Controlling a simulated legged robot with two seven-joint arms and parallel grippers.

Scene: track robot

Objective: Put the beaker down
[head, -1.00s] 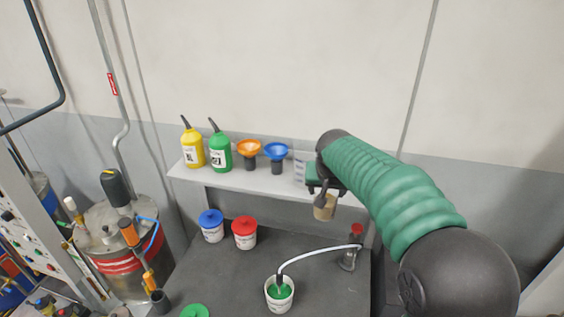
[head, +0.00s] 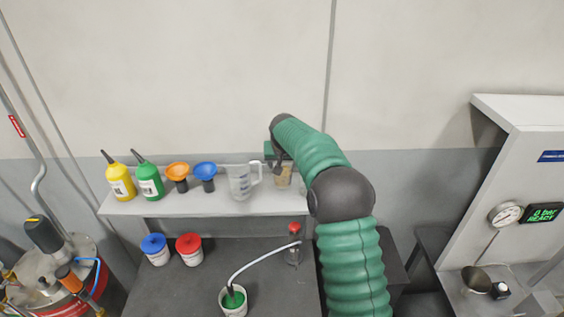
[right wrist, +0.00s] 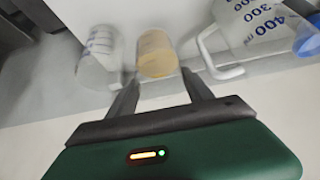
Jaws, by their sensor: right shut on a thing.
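The beaker (head: 284,177), with amber-brown contents, is at the right part of the grey wall shelf (head: 215,206) in the head view. It looks upright; I cannot tell whether its base touches the shelf. My right gripper (head: 277,163) is shut on it from above and behind the arm's bend. In the right wrist view the beaker (right wrist: 158,57) sits between the two fingers of the right gripper (right wrist: 160,80). My left gripper is not in view.
A clear measuring jug (head: 240,183) stands left of the beaker, and a clear beaker with blue marks (right wrist: 100,52) stands on its other side. Funnels (head: 205,172) and yellow and green bottles (head: 149,180) are farther left. A red-topped bottle (head: 294,248) stands below.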

